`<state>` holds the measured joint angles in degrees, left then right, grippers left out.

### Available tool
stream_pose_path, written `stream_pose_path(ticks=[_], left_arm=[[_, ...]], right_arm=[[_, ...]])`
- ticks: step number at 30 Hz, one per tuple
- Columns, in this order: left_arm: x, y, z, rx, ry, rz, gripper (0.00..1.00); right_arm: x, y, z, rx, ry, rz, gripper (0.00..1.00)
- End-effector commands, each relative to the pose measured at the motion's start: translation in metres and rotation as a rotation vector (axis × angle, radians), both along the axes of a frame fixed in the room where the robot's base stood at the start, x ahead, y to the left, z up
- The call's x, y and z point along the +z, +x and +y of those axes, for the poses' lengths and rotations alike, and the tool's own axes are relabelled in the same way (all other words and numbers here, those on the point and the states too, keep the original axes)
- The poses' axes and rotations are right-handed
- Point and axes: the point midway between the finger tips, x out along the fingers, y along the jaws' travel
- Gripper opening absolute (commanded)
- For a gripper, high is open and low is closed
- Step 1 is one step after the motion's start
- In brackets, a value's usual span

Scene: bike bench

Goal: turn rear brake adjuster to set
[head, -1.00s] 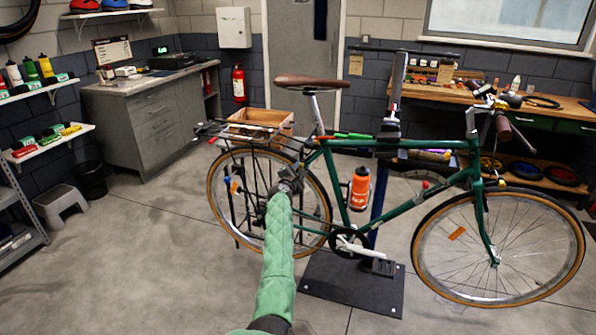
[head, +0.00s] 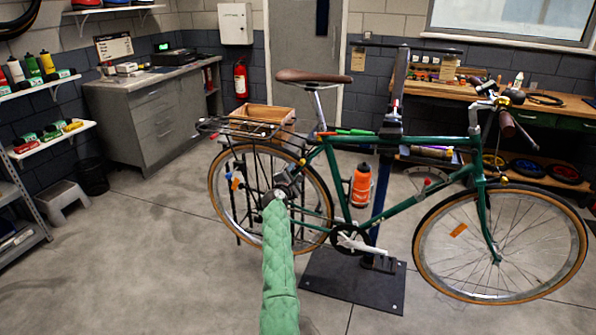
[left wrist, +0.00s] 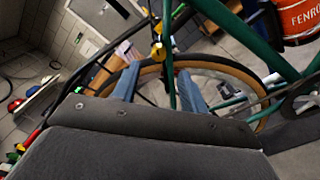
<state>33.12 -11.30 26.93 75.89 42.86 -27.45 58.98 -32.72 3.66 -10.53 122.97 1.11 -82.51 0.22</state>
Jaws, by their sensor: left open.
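The green bike (head: 400,142) is held upright in a repair stand. A small yellow part, which looks like the rear brake adjuster (head: 301,162), sits on the seat stay above the rear wheel (head: 218,200). In the left wrist view the yellow adjuster (left wrist: 158,52) shows just beyond the fingertips, roughly midway between them. My left gripper (head: 284,178) is beside the rear wheel, below and left of the adjuster in the head view. In the left wrist view its two blue-grey fingers (left wrist: 158,82) are spread, with nothing held between them. My right gripper is out of view.
The rear rack (head: 245,128) lies over the rear wheel, with a wooden crate (head: 280,114) behind it. An orange bottle (head: 361,186) sits in the frame. The stand's base plate (head: 335,285) is on the floor.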

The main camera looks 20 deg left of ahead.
Motion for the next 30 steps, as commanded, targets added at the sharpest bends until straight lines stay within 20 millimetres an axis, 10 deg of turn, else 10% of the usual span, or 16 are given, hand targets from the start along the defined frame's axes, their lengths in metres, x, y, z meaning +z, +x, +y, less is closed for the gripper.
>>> stream_pose_path(ticks=[30], left_arm=[[-0.009, -0.02, -0.014, -0.083, 0.226, 0.033, 0.43]], right_arm=[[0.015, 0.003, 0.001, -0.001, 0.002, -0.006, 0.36]])
